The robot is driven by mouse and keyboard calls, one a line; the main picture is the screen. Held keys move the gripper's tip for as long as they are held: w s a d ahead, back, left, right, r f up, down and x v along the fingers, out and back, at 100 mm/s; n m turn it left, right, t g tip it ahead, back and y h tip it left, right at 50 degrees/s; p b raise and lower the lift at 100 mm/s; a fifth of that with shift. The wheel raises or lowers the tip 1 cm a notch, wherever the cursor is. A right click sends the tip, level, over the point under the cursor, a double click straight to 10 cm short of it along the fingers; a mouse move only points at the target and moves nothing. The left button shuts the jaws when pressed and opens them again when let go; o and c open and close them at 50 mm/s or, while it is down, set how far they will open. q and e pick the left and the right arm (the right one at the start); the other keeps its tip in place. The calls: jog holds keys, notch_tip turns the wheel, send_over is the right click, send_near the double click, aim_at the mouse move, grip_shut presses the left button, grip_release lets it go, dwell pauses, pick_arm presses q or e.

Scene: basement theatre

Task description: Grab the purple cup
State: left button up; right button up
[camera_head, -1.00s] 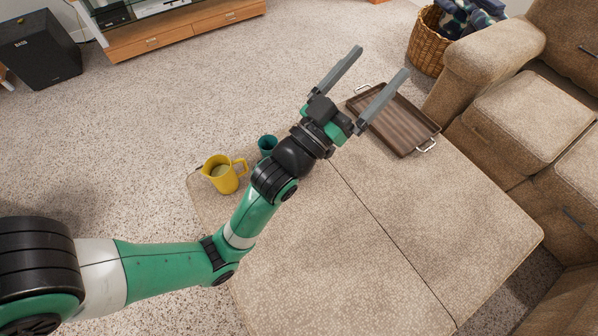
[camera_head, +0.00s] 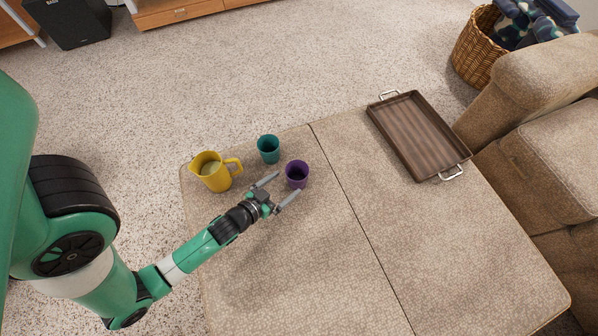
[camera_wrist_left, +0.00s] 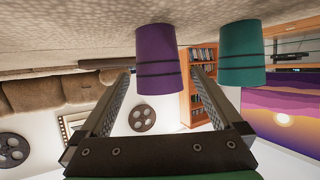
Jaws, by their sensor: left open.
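The purple cup (camera_head: 297,174) stands upright on the beige ottoman (camera_head: 270,270) in the head view. My left gripper (camera_head: 281,188) is open and empty, with its fingertips just short of the cup and pointing at it. In the left wrist view the purple cup (camera_wrist_left: 158,60) appears upside down, beyond the fingertips of the left gripper (camera_wrist_left: 160,88) and between their lines. No contact shows. My right gripper is not in view.
A teal cup (camera_head: 268,149) stands close behind the purple cup; it also shows in the left wrist view (camera_wrist_left: 241,55). A yellow pitcher (camera_head: 213,172) stands to the left. A brown tray (camera_head: 418,135) lies at the right. The ottoman's front is clear.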

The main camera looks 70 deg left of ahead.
aim_at(303, 171)
pick_arm(q)
jog(key=x, duration=0.4)
jog(key=shift+w+a+r+b, duration=0.1)
jog(key=shift+w+r+b, duration=0.1)
jog(key=shift+r+b, duration=0.1)
jog(key=shift+w+a+f, duration=0.1)
jog(key=shift+f, duration=0.05)
jog(key=shift+w+f, duration=0.1)
jog(key=shift+f, duration=0.1)
jog(key=b+x, duration=0.2)
jog(key=x, duration=0.2)
jog(key=shift+w, duration=0.2)
jog(key=shift+w+a, duration=0.2)
jog(key=shift+w, duration=0.1)
jog(key=c, duration=1.1)
